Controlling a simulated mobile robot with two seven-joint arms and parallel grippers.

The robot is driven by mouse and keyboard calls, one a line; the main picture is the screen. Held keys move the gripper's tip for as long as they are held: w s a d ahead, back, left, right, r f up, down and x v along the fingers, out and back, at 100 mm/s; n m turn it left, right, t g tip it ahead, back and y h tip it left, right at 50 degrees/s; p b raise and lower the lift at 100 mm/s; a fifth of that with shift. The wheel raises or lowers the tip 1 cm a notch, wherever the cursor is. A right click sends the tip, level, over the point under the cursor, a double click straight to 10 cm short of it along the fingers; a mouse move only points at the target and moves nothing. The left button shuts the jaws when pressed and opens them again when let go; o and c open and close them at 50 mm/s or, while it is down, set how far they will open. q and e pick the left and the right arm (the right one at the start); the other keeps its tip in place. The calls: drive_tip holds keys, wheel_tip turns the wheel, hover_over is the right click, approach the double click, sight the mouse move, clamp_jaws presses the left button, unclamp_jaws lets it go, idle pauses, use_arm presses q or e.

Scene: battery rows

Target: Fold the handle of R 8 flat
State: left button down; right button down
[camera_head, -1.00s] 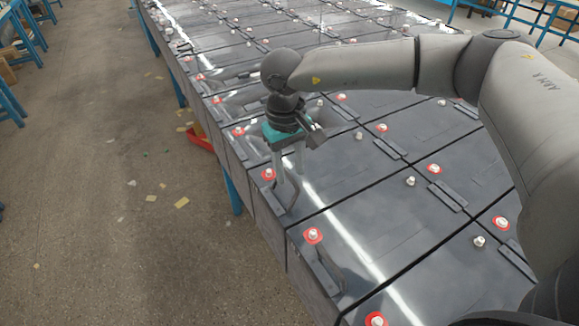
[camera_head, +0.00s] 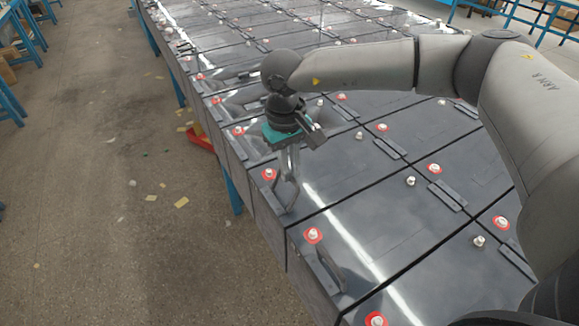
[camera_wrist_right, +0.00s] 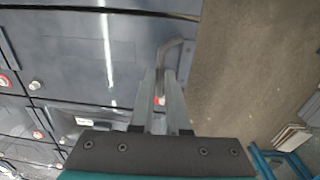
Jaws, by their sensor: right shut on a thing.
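My right gripper (camera_head: 288,172) is over a dark battery at the aisle edge of the rows. Its fingers are together on that battery's dark handle (camera_head: 294,194), which stands up off the lid at a tilt. In the right wrist view the handle (camera_wrist_right: 173,47) shows as a bent bar running from the fingertips (camera_wrist_right: 161,82) to the lid. The fingers hide part of the handle. A red-ringed terminal (camera_head: 269,174) is just left of the gripper. I cannot read any label R 8. My left gripper is not in view.
A neighbouring battery nearer to me has a handle (camera_head: 329,270) and a red-ringed terminal (camera_head: 313,236). More batteries with low handles fill the rows. A red tray (camera_head: 201,140) is beside the row, low by the floor.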

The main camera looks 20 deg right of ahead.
drive_tip(key=shift+d, duration=0.1)
drive_tip(key=shift+w+d+f+y+b, duration=0.1)
drive_tip(key=shift+d+f+y+b, duration=0.4)
drive_tip(key=shift+d+y+b, duration=0.45)
drive_tip(key=d+y+b, duration=0.1)
drive_tip(key=y+b, duration=0.1)
drive_tip(key=b, duration=0.1)
drive_tip(key=d+f+y+b, duration=0.1)
drive_tip(key=y+b, duration=0.1)
drive_tip(key=b, duration=0.1)
drive_tip(key=shift+w+f, duration=0.1)
drive_tip(key=shift+f, duration=0.2)
drive_tip(key=shift+d+f+y+b, duration=0.2)
drive_tip(key=shift+y+b, duration=0.35)
drive_tip(key=shift+b, duration=0.6)
drive_tip(key=c, duration=0.9)
unclamp_jaws()
drive_tip(key=shift+r, duration=0.1)
drive_tip(key=v, duration=1)
drive_tip(key=p+v, duration=0.1)
drive_tip(key=v, duration=0.4)
drive_tip(key=shift+w+d, duration=0.15)
drive_tip(key=shift+w, duration=0.15)
